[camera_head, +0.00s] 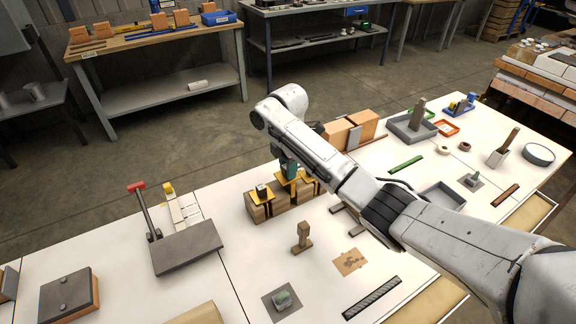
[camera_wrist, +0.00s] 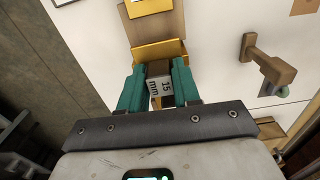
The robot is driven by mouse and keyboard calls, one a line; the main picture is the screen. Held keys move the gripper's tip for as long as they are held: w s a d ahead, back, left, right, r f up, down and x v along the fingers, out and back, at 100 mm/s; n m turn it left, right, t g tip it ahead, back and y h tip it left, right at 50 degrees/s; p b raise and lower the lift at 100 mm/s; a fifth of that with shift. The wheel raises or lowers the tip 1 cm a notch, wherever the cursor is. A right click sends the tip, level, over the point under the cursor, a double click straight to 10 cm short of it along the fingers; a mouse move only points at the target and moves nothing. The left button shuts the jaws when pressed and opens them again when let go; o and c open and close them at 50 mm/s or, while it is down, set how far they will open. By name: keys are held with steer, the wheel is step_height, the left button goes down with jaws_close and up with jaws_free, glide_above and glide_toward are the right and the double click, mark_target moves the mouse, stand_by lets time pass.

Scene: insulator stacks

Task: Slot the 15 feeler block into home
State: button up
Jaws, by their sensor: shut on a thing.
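The 15 feeler block shows in the wrist view as a grey block (camera_wrist: 160,90) marked "15 mm". My gripper (camera_wrist: 160,84) is shut on it, one teal finger on each side. A yellow plate (camera_wrist: 158,50) lies just beyond the block in the wrist view; I cannot tell whether they touch. In the head view my gripper (camera_head: 289,169) is low over a wooden stand (camera_head: 270,211) with yellow plates and dark straps. A small dark block stands on its left yellow plate (camera_head: 261,198). The block I hold is not clear in the head view, and no slot marked as home is clear.
A small wooden post (camera_head: 302,237) stands in front of the stand and also shows in the wrist view (camera_wrist: 268,65). Orange-brown blocks (camera_head: 350,130) stand behind my arm. A dark slab (camera_head: 186,247) lies to the left. White table is bare between the slab and the stand.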

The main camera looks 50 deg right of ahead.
steer(key=shift+f+b, duration=0.9)
steer(key=shift+f, duration=0.9)
steer(key=o, duration=1)
steer(key=shift+o, duration=0.2)
step_height(320, 180, up, 11)
steer(key=shift+f+p, duration=0.1)
steer(key=shift+p, duration=0.6)
